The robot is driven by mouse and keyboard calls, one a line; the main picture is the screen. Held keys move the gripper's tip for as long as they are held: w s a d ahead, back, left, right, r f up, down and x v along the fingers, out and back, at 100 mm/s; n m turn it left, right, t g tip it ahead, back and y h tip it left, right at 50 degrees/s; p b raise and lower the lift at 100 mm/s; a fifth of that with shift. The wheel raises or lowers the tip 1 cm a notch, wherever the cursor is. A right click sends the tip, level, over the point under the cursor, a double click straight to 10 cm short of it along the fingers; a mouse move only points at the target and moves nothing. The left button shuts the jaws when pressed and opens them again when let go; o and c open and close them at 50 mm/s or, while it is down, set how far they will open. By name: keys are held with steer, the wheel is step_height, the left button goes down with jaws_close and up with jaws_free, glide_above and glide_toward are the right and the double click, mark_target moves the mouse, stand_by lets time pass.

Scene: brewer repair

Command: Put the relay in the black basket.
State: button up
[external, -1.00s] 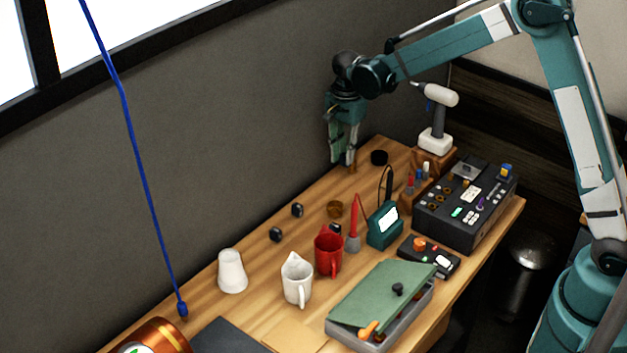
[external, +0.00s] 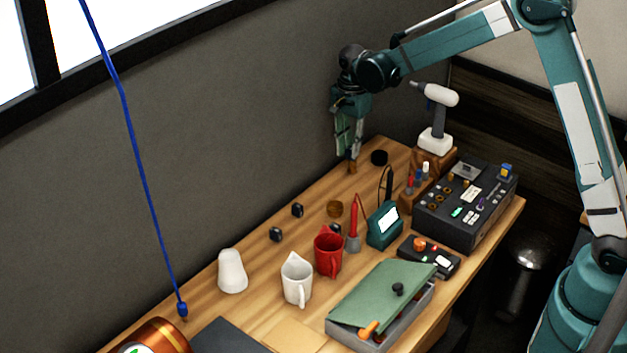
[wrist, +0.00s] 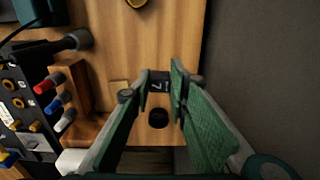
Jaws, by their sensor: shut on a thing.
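My gripper (wrist: 160,84) points down above the far end of the wooden table, near the grey wall. In the wrist view its two green-padded fingers are shut on a small dark block with a pale mark, which looks like the relay (wrist: 158,85).
A black round object (external: 379,157) is close to my gripper. A drill on a stand (external: 436,140), a screwdriver block (external: 418,180) and a dark control box (external: 465,208) stand to the right. Mugs, a teal meter (external: 384,225) and a green-lidded box (external: 383,295) are nearer the camera.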

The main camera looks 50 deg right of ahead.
steer(key=r+p, duration=0.2)
steer(key=p, duration=0.1)
glide_above(382, 157)
steer(key=a, duration=0.2)
steer(key=shift+s+f, duration=0.25)
steer(key=shift+s, duration=0.2)
steer(key=shift+f, duration=0.25)
steer(key=shift+f+b, duration=1.5)
steer(key=shift+f, duration=3.75)
steer(key=o, duration=0.9)
steer(key=shift+r, duration=0.15)
